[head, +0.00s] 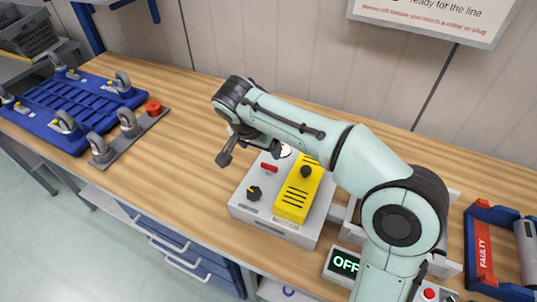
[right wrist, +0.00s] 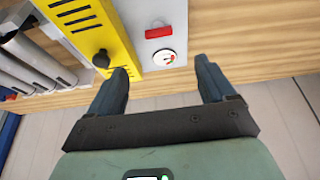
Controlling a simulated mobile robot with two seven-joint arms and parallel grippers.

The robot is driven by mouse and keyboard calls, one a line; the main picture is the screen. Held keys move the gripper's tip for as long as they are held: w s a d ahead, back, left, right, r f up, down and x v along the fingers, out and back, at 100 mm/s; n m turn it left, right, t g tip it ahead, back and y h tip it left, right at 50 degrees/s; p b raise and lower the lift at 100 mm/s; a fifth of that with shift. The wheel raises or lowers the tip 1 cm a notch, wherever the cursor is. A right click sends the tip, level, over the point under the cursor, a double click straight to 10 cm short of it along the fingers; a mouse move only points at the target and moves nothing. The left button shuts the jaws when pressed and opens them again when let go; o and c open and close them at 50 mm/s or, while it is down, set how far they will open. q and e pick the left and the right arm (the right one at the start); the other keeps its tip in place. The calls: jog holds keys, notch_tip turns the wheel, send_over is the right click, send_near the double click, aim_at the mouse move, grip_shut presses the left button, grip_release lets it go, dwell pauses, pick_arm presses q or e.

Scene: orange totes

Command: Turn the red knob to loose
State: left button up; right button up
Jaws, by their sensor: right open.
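The red knob (head: 269,168) is a short red bar on the top of a light grey box (head: 242,207). In the right wrist view the red knob (right wrist: 159,32) lies crosswise, just beyond a small round dial (right wrist: 164,58). Any markings by the knob are too small to read. My right gripper (head: 247,155) is above the box's far left part. Its fingers are open and empty in the wrist view (right wrist: 163,66), on either side of the dial and apart from the red knob. My left gripper is not in view.
The box also bears a yellow block (head: 291,200) with a black knob, and another black knob (head: 254,193). A blue frame with casters (head: 77,107) and a grey plate with a round red part (head: 153,107) are left. Wood between is clear.

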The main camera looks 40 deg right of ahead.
aim_at(269, 165)
jog(key=x, duration=1.3)
jog(key=shift+s+b, duration=0.1)
jog(key=shift+b, duration=0.3)
jog(key=c, duration=1.1)
